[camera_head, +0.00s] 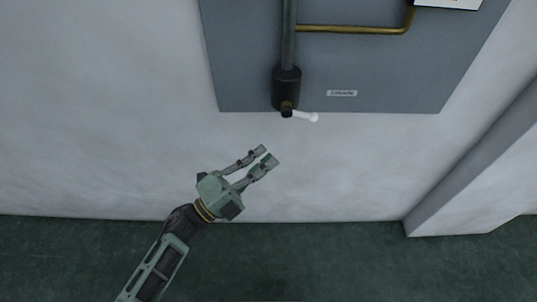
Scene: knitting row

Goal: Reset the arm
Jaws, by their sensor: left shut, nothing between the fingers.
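My left gripper (265,157) is in front of the pale wall, below the grey panel (390,75). Its arm comes in from the bottom left. Its fingers point up and to the right; they are shut with nothing between them. The gripper appears apart from the valve and its white handle. My right gripper is not in view.
A dark valve (286,90) sits at the bottom of a vertical grey pipe (289,35). A white handle (305,116) points right from it. A brass pipe (350,29) and a small label (342,93) are to its right. A wall ledge juts out at right; the green floor (330,260) is clear.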

